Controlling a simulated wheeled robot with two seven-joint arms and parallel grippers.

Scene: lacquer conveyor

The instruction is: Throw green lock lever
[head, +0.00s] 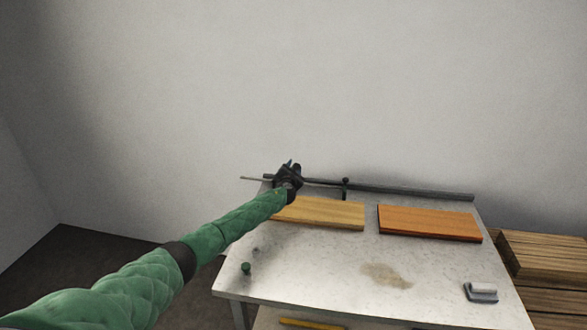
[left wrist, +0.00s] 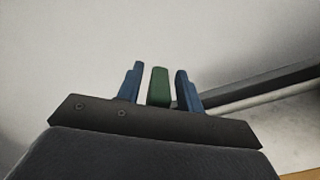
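The green lever (left wrist: 159,87) stands upright between the two blue fingers of my left gripper (left wrist: 160,76) in the left wrist view. A narrow gap shows on each side of it, so the fingers are open around it and apart from it. In the head view my left gripper (head: 291,167) is at the left end of the dark rail (head: 415,191) along the table's back edge. There the gripper hides the lever. My right gripper is in neither view.
A pale board (head: 325,213) and an orange board (head: 430,222) lie on the table (head: 310,260). Stacked planks (head: 545,262) stand at right. A dark post (head: 345,187) rises at the rail.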

